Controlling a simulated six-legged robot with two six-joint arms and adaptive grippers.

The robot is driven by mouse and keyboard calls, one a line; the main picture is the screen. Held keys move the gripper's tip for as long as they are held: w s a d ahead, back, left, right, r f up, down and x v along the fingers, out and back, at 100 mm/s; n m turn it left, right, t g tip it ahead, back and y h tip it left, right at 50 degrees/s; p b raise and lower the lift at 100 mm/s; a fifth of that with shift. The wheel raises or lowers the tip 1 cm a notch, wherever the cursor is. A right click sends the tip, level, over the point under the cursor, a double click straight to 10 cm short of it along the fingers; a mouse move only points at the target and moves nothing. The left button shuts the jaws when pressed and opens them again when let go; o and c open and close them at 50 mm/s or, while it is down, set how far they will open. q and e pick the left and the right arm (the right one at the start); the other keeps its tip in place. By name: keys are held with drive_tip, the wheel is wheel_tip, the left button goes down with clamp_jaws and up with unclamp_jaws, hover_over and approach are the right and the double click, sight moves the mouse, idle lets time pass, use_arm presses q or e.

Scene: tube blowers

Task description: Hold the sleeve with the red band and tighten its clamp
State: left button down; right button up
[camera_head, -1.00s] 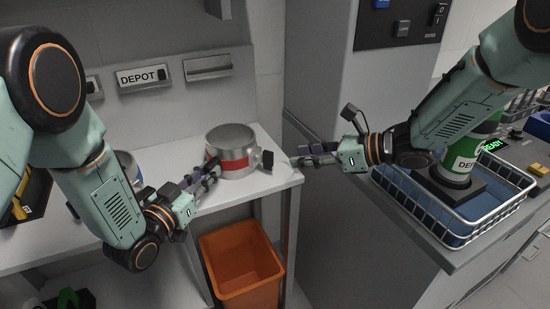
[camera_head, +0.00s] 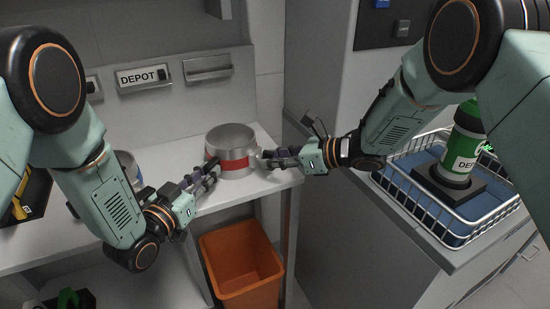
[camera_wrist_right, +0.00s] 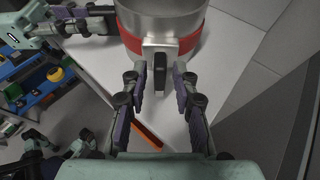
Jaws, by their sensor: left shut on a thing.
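The metal sleeve with the red band (camera_head: 232,163) stands upright on the white bench, open end up. Its clamp (camera_wrist_right: 160,48) shows in the right wrist view as a pale block with a dark knob. My left gripper (camera_head: 211,168) is shut on the left side of the sleeve; its exact contact is hard to see. My right gripper (camera_head: 266,158) is at the sleeve's right side. In the right wrist view my right gripper (camera_wrist_right: 160,67) is open, its fingertips on either side of the knob; I cannot tell whether they touch it.
A blue-banded sleeve (camera_head: 128,165) stands partly hidden behind my left arm. An orange bin (camera_head: 240,265) is below the bench edge (camera_head: 265,185). A wire basket (camera_head: 415,208) with a green bottle (camera_head: 465,145) stands on the right counter.

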clamp_jaws()
idle(0.4)
drive_tip(key=shift+w+d+m+g+y, duration=0.15)
drive_tip(key=shift+m+g+y, duration=0.35)
drive_tip(key=shift+m, duration=0.5)
drive_tip(key=shift+w+m+g+y, duration=0.15)
drive_tip(key=shift+m+g+y, duration=0.35)
drive_tip(key=shift+m, duration=0.5)
drive_tip(key=shift+o, duration=1.2)
unclamp_jaws()
